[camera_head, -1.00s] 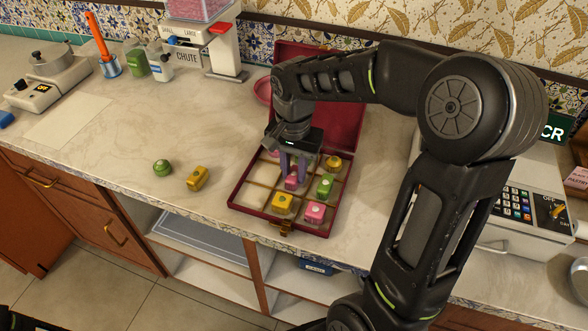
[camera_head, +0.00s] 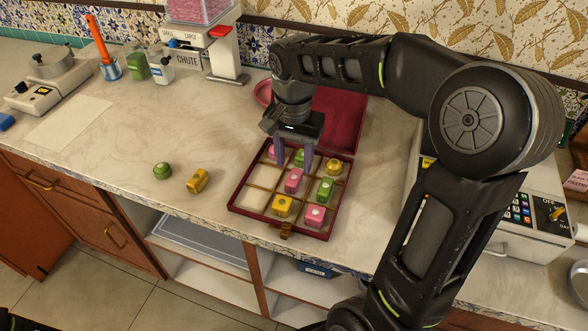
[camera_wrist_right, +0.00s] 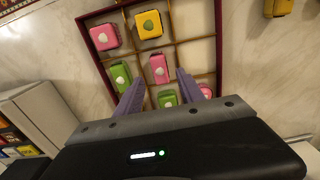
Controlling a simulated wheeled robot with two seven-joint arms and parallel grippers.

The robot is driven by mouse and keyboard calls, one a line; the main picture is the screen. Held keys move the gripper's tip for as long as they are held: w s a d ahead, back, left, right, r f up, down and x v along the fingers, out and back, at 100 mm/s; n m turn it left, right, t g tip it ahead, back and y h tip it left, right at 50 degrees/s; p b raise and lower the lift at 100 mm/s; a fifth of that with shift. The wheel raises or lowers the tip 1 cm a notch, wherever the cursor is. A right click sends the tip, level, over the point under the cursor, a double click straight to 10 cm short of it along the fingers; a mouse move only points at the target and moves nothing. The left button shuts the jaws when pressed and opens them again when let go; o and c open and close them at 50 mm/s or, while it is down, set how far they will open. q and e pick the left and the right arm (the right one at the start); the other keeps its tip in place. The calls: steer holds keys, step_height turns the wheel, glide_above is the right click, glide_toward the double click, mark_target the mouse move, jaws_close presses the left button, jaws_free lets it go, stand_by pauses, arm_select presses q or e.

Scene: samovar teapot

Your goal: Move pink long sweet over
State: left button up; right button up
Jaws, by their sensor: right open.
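The pink long sweet (camera_head: 293,180) lies in the middle compartment of the open dark red box (camera_head: 235,207). It also shows in the right wrist view (camera_wrist_right: 159,68), apart from the fingers. My right gripper (camera_head: 294,157) is open and empty, above the back part of the box, behind and higher than the pink long sweet. In the right wrist view its purple fingers (camera_wrist_right: 160,92) are spread, with a green sweet (camera_wrist_right: 167,98) seen between them. My left gripper is not in view.
Other sweets fill compartments around it: a green long one (camera_head: 325,190), a yellow one (camera_head: 282,205) and a pink one (camera_head: 314,214). The left middle and left front compartments are empty. Loose green (camera_head: 162,170) and yellow (camera_head: 197,180) sweets lie on the counter, left of the box.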

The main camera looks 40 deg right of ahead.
mark_target(294, 176)
step_height(294, 176, up, 7)
steer(key=shift+r, duration=0.15)
stand_by(0.9)
